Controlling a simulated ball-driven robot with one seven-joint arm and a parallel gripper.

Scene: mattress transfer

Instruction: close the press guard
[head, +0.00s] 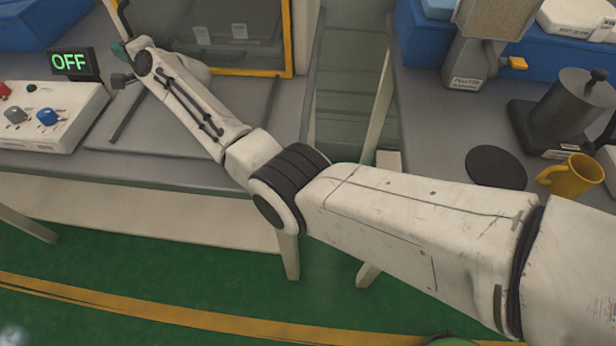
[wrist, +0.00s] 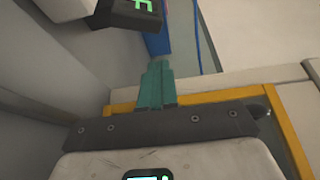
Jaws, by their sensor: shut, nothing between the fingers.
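The press guard (head: 286,35) is a clear panel in a yellow frame at the top of the head view, at the back of the left grey table. Its top edge is out of view, and I cannot tell how far open it stands. Part of the yellow frame also shows in the wrist view (wrist: 288,140), behind and below my gripper. My gripper (head: 118,50) is at the lower left of the guard frame, partly hidden by my wrist. In the wrist view its teal fingers (wrist: 156,82) are together and empty. I cannot tell whether they touch the frame.
A display reading OFF (head: 72,62) stands left of my gripper, by a white control box (head: 50,115) with knobs. A blue bin (head: 40,22) is behind. A gap separates the right table, which holds a grinder (head: 480,50), a dark pot (head: 580,110) and a yellow mug (head: 572,176).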

